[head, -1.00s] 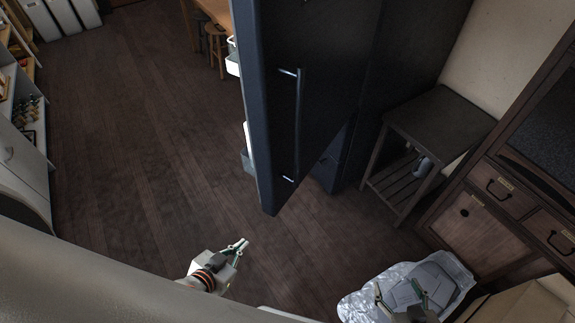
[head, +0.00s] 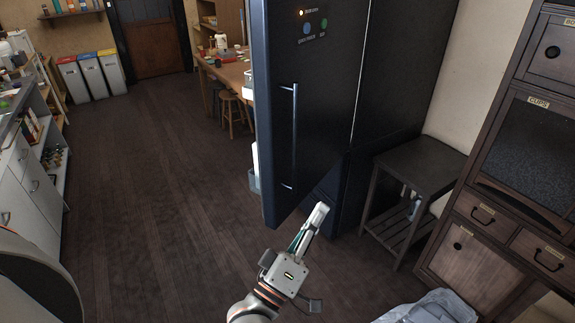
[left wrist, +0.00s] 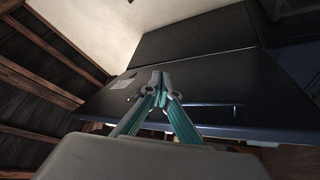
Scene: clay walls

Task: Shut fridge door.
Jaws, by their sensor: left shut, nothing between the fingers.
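The dark fridge door (head: 328,110) stands open in the head view, swung out toward me from the dark fridge body (head: 400,80). Its outer face carries a vertical bar handle (head: 294,135). White bins show on its inner edge at the left. My left gripper (head: 321,210) is shut and empty, in front of the door's lower right part; I cannot tell whether it touches. In the left wrist view, my left gripper's closed fingertips (left wrist: 158,80) overlap the dark door face (left wrist: 190,100), with the handle to their right. My right gripper is not in view.
A dark side table (head: 425,165) stands right of the fridge, beside a wooden cabinet (head: 490,200). Crumpled plastic (head: 430,308) lies at the bottom right. White drawers (head: 22,190) line the left. The wooden floor (head: 160,190) left of the door is clear.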

